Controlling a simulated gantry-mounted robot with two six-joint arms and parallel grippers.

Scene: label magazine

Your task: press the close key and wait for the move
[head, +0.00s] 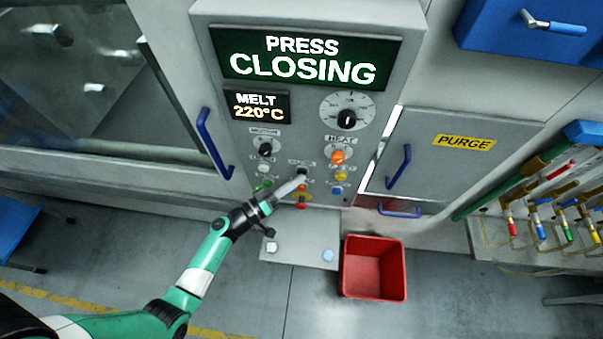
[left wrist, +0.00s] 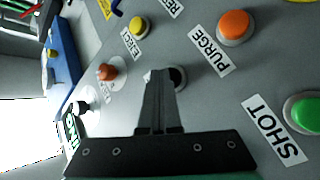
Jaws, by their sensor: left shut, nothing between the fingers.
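The control panel (head: 225,150) has an upper display (head: 303,57) that reads "PRESS CLOSING". My left gripper (head: 301,176) is shut and empty, with its fingertips at a dark round key (head: 303,171) in the middle of the panel. In the left wrist view the shut fingertips (left wrist: 160,76) overlap this dark key (left wrist: 179,78) and partly hide it. I cannot tell whether they touch it or whether it is pushed in. Its label is too small to read surely in the head view. My right gripper is not in view.
A smaller display (head: 257,106) reads "MELT 220°C". A red bin (head: 372,243) stands below, right of a small shelf.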

